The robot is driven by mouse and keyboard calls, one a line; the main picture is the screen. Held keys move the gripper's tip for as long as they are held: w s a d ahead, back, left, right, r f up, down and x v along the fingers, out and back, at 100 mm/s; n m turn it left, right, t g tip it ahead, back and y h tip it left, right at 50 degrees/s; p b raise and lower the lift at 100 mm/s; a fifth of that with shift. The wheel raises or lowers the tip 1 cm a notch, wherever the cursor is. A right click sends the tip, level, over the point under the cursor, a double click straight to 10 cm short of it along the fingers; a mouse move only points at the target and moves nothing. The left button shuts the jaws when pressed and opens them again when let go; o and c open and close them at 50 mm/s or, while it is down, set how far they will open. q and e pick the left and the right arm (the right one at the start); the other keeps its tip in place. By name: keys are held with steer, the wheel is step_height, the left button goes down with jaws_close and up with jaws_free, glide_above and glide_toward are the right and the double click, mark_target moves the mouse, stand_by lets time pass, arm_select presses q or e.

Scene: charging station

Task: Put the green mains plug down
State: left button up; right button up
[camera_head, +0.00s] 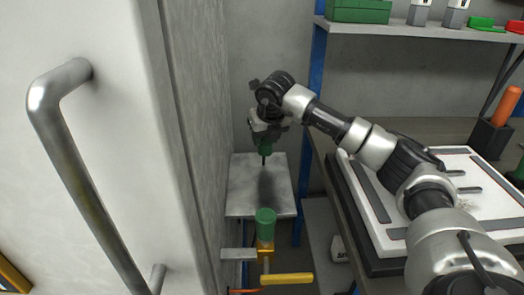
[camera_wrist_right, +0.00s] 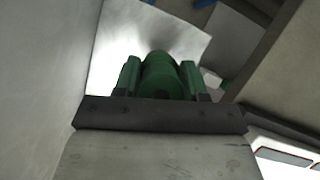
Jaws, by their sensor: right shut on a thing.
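My right gripper (camera_head: 265,132) is over the small grey shelf (camera_head: 240,195) beside the tall white cabinet, pointing down. It is shut on the green mains plug (camera_head: 265,147), whose dark lower end points down at the shelf. The plug seems to be above the shelf top, with a dark shadow below it; I cannot tell the exact gap. In the right wrist view the green plug (camera_wrist_right: 162,75) sits between the two fingers, and the pale shelf top (camera_wrist_right: 115,40) shows beyond it. My left gripper is not in view.
A green-topped fitting (camera_head: 265,222) with a yellow handle (camera_head: 287,279) stands in front of the shelf. The white cabinet (camera_head: 110,60) with a metal handle is close on the left. A blue post (camera_head: 316,85) and a workbench with a white tray (camera_head: 385,220) are on the right.

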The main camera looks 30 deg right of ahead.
mark_target(262, 150)
steer(key=shift+w+a+f, duration=0.3)
steer(key=shift+f, duration=0.05)
step_height(262, 150, down, 4)
steer(key=shift+r, duration=0.1)
steer(key=shift+b, duration=0.35)
steer(key=o, duration=0.9)
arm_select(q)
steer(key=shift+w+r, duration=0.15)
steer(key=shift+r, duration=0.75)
arm_select(e)
steer(key=shift+o, duration=0.2)
steer(key=shift+s+r, duration=0.1)
steer(key=shift+r, duration=0.2)
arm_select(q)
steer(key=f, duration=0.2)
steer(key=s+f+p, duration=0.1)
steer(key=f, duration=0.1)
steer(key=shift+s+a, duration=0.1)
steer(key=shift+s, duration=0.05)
arm_select(e)
steer(key=v, duration=1.1)
steer(key=shift+s+r, duration=0.2)
